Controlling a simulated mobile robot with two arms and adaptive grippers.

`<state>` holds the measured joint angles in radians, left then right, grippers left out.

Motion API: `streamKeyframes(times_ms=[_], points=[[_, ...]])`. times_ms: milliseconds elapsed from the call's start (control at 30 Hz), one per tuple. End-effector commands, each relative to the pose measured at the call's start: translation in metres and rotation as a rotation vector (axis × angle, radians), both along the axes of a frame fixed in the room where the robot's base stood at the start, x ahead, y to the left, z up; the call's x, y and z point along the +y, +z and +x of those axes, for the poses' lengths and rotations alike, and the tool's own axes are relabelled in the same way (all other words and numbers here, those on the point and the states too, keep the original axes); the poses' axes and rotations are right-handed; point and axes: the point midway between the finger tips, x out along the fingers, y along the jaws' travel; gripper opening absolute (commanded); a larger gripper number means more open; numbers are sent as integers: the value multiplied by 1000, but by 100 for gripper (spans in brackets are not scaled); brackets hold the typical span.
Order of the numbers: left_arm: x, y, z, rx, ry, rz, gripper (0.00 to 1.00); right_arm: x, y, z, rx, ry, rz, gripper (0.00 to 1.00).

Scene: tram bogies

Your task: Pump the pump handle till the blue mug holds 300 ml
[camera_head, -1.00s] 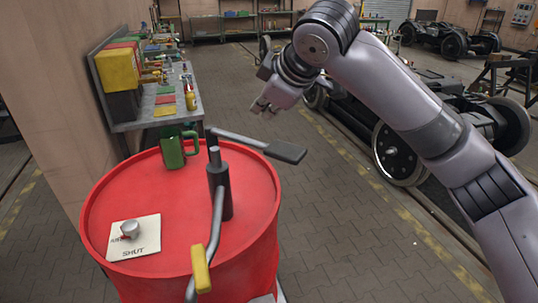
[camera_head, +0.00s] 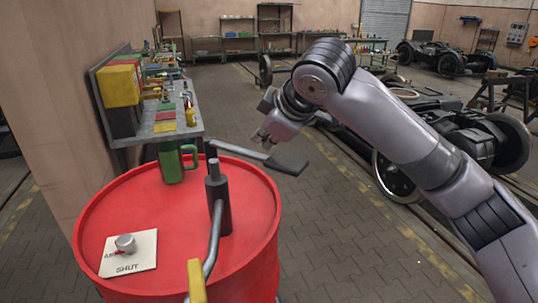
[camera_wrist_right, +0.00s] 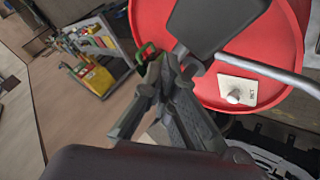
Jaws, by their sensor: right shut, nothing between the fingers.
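The pump handle (camera_head: 288,162) is a dark lever with a flat paddle end, on top of the grey pump post (camera_head: 218,200) on a red drum. My right gripper (camera_head: 263,138) is just beyond the handle in the head view, shut and empty; I cannot tell whether it touches the handle. In the right wrist view its fingers (camera_wrist_right: 166,72) are together, and the dark paddle (camera_wrist_right: 215,25) shows close beyond them. I see no blue mug; a green mug (camera_head: 171,165) stands at the drum's far edge. My left gripper is out of view.
The red drum (camera_head: 115,205) carries a white plate marked SHUT (camera_head: 140,258) with a grey knob (camera_head: 125,243). A bent pipe with a yellow end (camera_head: 196,281) hangs at the front. A shelf bench (camera_head: 150,137) stands behind left; bogies (camera_head: 490,140) stand at right.

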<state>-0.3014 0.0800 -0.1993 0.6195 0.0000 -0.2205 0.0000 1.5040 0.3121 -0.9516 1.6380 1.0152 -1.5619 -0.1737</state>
Motion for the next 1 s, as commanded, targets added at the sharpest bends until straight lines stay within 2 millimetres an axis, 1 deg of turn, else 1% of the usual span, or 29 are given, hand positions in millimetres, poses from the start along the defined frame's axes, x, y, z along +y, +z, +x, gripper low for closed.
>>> streamKeyframes(times_ms=[700,1000], points=[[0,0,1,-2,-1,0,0,0,0,0,0,0,0,0],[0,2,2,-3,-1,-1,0,0,-8,0,-1,1,0,0]])
